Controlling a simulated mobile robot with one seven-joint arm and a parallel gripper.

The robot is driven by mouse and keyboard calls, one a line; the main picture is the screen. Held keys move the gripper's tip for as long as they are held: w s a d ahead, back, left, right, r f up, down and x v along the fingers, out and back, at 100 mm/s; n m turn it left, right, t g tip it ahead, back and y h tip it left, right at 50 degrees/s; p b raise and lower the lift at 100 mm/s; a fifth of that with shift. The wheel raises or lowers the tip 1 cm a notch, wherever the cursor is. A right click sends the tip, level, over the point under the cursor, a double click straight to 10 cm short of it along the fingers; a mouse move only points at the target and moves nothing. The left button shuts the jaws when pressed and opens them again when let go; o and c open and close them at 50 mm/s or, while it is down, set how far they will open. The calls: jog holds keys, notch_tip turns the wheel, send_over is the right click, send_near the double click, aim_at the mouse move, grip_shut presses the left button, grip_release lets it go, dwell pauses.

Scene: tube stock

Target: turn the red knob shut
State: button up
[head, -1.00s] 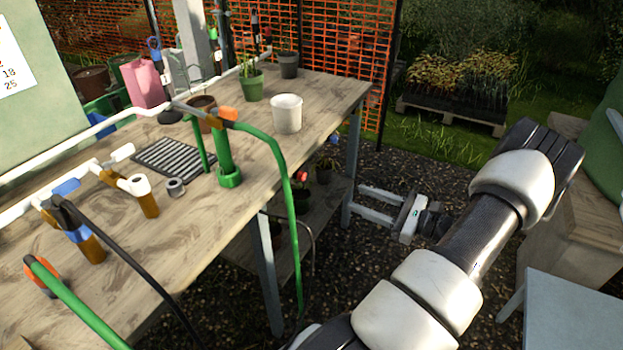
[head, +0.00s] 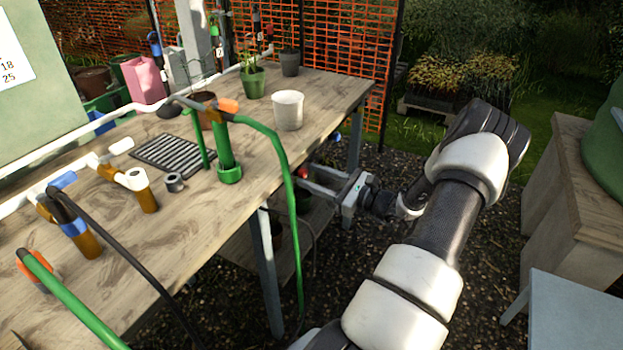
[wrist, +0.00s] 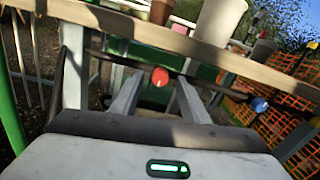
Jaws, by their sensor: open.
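The red knob (wrist: 160,77) shows in the wrist view on a dark pipe under the bench edge. In the head view the red knob (head: 304,172) is a small patch just beyond the bench's front edge. My gripper (head: 309,178) is open, low beside the bench front and pointing at the knob. In the wrist view my gripper's two fingers (wrist: 158,84) stand apart, with the knob showing between their tips. I cannot tell whether the tips reach around it. Nothing is held. The knob's back is hidden.
A blue knob (wrist: 259,104) sits to the right along the pipe. The wooden bench top (head: 330,95) overhangs above my gripper. A green hose (head: 291,220) hangs just left of it. Open gravel (head: 390,240) lies right of the bench.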

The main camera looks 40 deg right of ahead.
jog(key=shift+w+a, duration=0.2)
jog(key=shift+w, duration=0.25)
jog(key=shift+c, duration=0.3)
jog(key=c, duration=1)
